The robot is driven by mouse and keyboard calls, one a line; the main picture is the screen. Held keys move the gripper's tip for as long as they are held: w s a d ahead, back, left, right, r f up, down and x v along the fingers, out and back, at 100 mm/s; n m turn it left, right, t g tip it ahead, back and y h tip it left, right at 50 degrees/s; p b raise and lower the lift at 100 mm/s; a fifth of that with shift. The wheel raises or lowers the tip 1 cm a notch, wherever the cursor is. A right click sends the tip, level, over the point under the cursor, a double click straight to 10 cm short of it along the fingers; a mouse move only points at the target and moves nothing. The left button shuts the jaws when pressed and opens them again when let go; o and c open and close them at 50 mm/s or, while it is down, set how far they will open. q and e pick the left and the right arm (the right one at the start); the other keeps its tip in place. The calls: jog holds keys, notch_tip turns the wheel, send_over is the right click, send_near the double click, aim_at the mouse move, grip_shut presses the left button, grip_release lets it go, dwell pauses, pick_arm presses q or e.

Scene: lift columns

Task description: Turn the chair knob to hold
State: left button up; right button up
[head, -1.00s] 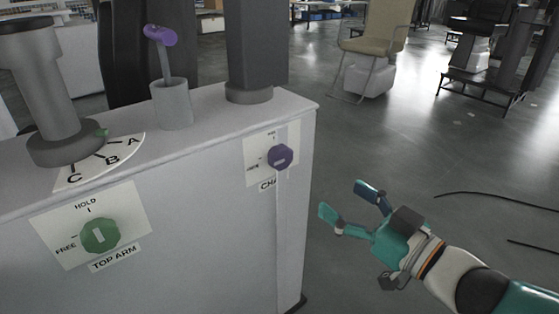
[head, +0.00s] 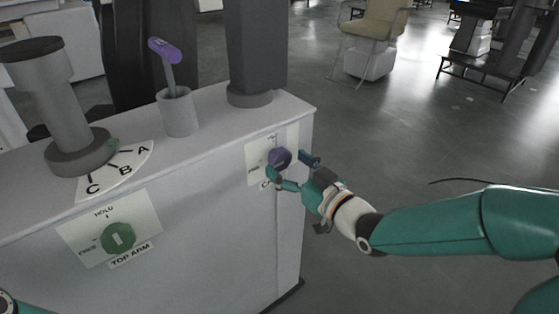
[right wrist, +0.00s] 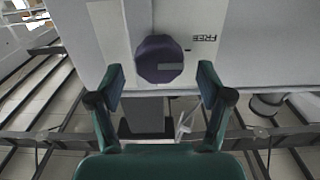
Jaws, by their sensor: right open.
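The purple chair knob (head: 279,158) sits on a white label plate (head: 256,161) on the cabinet's front, near its right edge. In the right wrist view the knob (right wrist: 159,60) is ahead of the fingers, its pale pointer mark lying toward the printed word FREE (right wrist: 204,38). My right gripper (head: 291,166) is open, with its fingertips either side of the knob's lower front. In the wrist view the fingertips (right wrist: 161,80) are apart, with a gap between each and the knob. A small part of my left arm shows at the lower left; its gripper is out of view.
The grey cabinet (head: 215,235) carries a green TOP ARM knob (head: 118,238), a purple-tipped lever in a cup (head: 178,112), and a dial marked A, B, C (head: 124,170). A chair (head: 378,25) stands behind. Floor right of the cabinet is mostly clear.

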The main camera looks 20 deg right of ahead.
jog(key=shift+x, duration=0.9)
